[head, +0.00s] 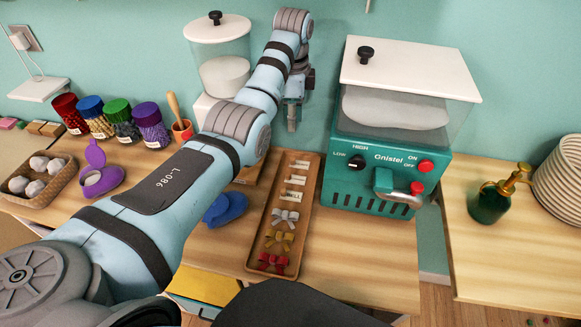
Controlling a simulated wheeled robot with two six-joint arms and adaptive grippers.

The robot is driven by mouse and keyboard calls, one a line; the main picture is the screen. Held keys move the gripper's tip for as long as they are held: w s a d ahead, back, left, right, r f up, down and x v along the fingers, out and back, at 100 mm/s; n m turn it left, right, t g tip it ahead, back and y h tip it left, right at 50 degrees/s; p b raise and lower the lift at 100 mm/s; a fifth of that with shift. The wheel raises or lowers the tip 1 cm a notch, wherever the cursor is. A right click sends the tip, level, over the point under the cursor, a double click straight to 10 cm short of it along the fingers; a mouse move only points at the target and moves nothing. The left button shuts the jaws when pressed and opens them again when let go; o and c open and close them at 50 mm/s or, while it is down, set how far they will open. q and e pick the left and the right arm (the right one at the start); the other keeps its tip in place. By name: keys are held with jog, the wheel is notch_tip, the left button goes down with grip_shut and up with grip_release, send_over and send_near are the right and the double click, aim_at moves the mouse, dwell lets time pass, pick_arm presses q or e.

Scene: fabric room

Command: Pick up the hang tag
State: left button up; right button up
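Small pale tags lie in the far half of a long wooden tray (256,238). The farthest tag (300,165) is near the tray's back end, with another tag (296,180) and a nearer tag (290,196) in front of it. They are too small to tell which is the hang tag. My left arm reaches across the picture, and my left gripper (292,124) points down above and beyond the tray's back end, apart from the tags. Its fingers show edge-on, so I cannot tell if they are open. My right gripper is out of view.
Silver (285,218), gold (279,239) and red bows (272,262) fill the tray's near half. A green Gnistel machine (375,170) stands close on the right. A white-lidded canister (222,60) stands behind my arm. Jars (110,118) line the left.

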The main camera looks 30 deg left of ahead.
aim_at(292, 159)
pick_arm(q)
jog(key=f+b, duration=0.3)
jog(key=f, duration=1.1)
jog(key=shift+w+f+b, duration=0.15)
jog(key=shift+w+b, duration=0.05)
jog(key=shift+b, duration=0.15)
jog(key=shift+c, duration=0.4)
jog(key=c, duration=0.4)
